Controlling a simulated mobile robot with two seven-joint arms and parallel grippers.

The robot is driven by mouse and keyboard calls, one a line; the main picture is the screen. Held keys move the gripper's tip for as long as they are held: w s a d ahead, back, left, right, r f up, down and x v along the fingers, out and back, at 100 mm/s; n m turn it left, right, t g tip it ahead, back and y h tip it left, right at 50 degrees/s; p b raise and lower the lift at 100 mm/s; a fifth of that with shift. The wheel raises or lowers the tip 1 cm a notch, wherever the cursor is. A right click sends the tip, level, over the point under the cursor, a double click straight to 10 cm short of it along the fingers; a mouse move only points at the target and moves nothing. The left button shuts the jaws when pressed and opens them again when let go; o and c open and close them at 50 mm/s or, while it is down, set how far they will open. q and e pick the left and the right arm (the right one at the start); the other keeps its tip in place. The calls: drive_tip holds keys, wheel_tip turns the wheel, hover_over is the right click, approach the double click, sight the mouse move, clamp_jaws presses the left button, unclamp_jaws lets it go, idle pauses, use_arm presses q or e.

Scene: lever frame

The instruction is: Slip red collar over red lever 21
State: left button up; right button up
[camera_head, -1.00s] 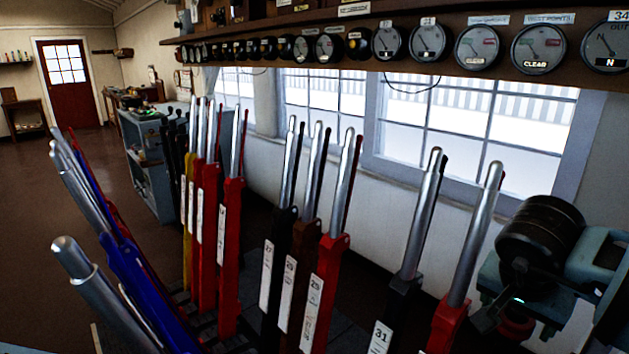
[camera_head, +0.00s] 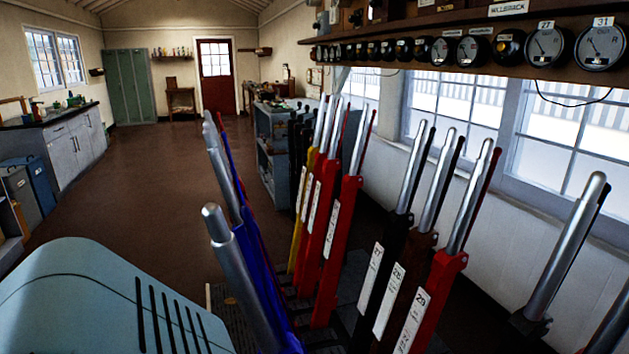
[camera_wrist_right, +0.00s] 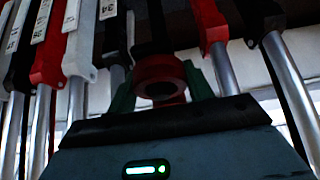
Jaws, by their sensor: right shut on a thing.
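The red collar (camera_wrist_right: 158,70), a short ring with a dark hole, shows in the right wrist view. My right gripper (camera_wrist_right: 160,86) is shut on it, between two dark green fingers. In the head view neither the collar nor my right gripper shows. Several red levers with steel handles stand in the row, among them a red lever (camera_head: 338,240) and another beside it (camera_head: 312,240). Their plates are too small to read, so I cannot tell which is 21. My left gripper is not in view.
A black lever (camera_head: 378,270), a brown lever (camera_head: 407,280) and red lever 29 (camera_head: 432,300) stand close together at the right. Blue levers (camera_head: 255,270) lean toward the left. Gauges (camera_head: 545,45) line the shelf above. The brown floor (camera_head: 140,190) at left is open.

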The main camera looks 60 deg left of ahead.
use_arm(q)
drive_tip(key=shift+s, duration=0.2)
use_arm(e)
drive_tip(key=shift+r, duration=0.2)
drive_tip(key=shift+r+p, duration=0.35)
drive_tip(key=shift+r, duration=0.3)
drive_tip(key=shift+r+p, duration=0.8)
drive_tip(key=shift+r, duration=1.45)
drive_tip(key=shift+r+p, duration=0.4)
drive_tip(key=shift+r, duration=0.8)
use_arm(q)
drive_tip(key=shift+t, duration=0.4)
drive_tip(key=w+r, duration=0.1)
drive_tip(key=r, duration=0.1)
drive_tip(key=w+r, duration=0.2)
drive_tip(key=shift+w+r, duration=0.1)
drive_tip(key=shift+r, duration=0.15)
